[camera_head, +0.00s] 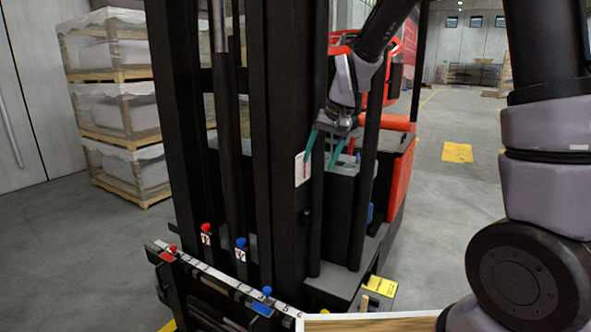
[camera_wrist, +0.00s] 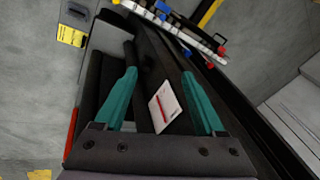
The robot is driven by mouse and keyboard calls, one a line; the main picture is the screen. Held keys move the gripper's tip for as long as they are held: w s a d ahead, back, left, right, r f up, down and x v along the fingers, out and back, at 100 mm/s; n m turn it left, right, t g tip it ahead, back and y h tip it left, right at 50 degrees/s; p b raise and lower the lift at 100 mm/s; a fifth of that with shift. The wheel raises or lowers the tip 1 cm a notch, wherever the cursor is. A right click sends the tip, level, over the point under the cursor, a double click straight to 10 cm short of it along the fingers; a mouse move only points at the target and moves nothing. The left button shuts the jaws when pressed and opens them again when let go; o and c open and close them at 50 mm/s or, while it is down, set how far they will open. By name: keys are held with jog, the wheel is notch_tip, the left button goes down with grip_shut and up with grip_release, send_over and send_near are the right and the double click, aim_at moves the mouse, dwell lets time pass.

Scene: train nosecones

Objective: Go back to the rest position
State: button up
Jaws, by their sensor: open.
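My gripper (camera_head: 318,172) hangs at the end of my arm beside the dark mast (camera_head: 284,120) of a forklift. Its two teal fingers point down and are spread apart. In the wrist view the gripper (camera_wrist: 158,73) is open with nothing gripped. A white card with a red mark (camera_wrist: 165,107) shows between the fingers there, seemingly on the mast behind them. The card also shows in the head view (camera_head: 301,171), next to one finger. I cannot tell whether the finger touches it.
A numbered white rail (camera_head: 228,281) with red and blue knobs crosses the forklift's front. A yellow label (camera_head: 380,286) is at lower right. The red forklift body (camera_head: 402,180) stands behind the mast. Stacked wrapped pallets (camera_head: 112,104) stand at left. Floor at right is open.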

jog(key=s+d+r+m+t, duration=0.2)
jog(key=s+d+r, duration=0.6)
jog(key=d+r, duration=0.35)
jog(key=s+d+r+t, duration=0.1)
jog(key=s+d+r, duration=0.1)
jog(key=s, duration=0.4)
jog(key=s+d+r+m+t+h, duration=0.1)
jog(key=s+d+r, duration=0.1)
jog(key=s+d, duration=0.2)
jog(key=shift+s+d+t, duration=0.3)
jog(key=shift+s+d, duration=0.05)
jog(key=shift+s, duration=0.85)
